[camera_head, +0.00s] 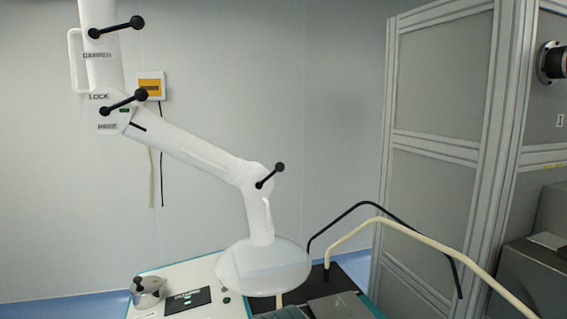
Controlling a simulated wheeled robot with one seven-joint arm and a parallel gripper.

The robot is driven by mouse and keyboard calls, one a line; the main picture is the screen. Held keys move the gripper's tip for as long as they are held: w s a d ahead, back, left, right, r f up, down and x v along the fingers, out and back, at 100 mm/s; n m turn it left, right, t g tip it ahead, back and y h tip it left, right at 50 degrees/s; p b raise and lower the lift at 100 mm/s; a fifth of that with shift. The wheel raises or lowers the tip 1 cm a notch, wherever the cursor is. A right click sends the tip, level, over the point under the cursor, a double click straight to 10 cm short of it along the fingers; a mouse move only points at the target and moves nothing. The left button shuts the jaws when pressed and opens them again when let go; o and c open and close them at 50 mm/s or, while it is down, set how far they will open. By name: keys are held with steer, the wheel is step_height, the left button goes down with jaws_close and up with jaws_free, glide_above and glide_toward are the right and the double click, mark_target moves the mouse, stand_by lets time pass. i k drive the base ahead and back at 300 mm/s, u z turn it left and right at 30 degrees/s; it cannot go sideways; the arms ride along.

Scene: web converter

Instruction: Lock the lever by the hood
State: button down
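A white jointed arm with several black ball-ended levers hangs from the upper left. Its pale, translucent hood (265,268) is at the lower end, above the bench. The black lever by the hood (269,176) sits on the joint just above it and points up to the right. A middle lever (124,102) is on the joint marked LOCK, and an upper lever (117,27) is above that. Both also slant up to the right. My gripper is not in view.
A white bench top (200,272) under the hood carries a small metal pot-like object (148,292) and a dark label plate (187,300). A bent black bar (400,222) and a cream bar (430,241) stand right of the hood. Grey panels (440,110) close the right side.

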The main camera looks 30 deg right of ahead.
mark_target(279, 167)
steer(key=z, duration=0.3)
steer(key=i, duration=1)
